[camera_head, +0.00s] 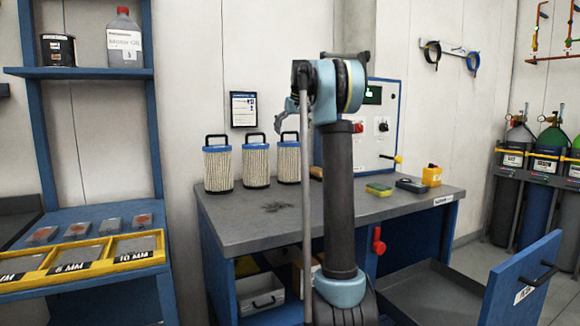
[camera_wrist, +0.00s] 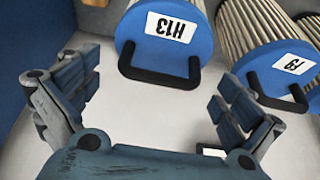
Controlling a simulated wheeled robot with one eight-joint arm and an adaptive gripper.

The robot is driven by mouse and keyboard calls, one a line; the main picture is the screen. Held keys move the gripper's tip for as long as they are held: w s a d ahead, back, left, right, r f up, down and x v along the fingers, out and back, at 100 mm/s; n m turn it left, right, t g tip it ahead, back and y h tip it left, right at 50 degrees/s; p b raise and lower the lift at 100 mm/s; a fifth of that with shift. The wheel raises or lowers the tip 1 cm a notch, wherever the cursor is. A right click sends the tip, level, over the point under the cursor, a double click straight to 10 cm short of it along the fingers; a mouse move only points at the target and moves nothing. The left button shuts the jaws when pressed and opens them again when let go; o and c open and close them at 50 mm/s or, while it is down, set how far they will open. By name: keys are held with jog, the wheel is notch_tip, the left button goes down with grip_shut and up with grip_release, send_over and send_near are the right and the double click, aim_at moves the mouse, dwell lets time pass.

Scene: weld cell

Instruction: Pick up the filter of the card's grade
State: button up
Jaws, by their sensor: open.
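Three pleated filters with blue caps and black handles stand in a row on the grey bench: a left one (camera_head: 218,164), a middle one (camera_head: 256,160) and a right one (camera_head: 289,158). In the wrist view, one filter has a cap label reading H13 (camera_wrist: 170,25), upside down. A second filter's label (camera_wrist: 293,64) is hard to read. My gripper (camera_wrist: 155,88) is open and empty, with the H13 filter's handle (camera_wrist: 157,76) between and just beyond its fingers. In the head view my gripper (camera_head: 284,119) is near the right filter. A framed card (camera_head: 244,109) hangs behind; its text is too small to read.
The bench top (camera_head: 270,222) is clear in front of the filters. A green-yellow sponge (camera_head: 379,189), a dark block (camera_head: 410,186) and a yellow container (camera_head: 432,176) sit at its right. A blue shelf rack (camera_head: 145,130) stands left. An open drawer (camera_head: 430,290) juts out at right.

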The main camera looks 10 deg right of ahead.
jog(key=shift+x, duration=1.15)
jog(key=c, duration=2.2)
jog(key=shift+o, duration=0.2)
jog(key=shift+d+r, duration=0.1)
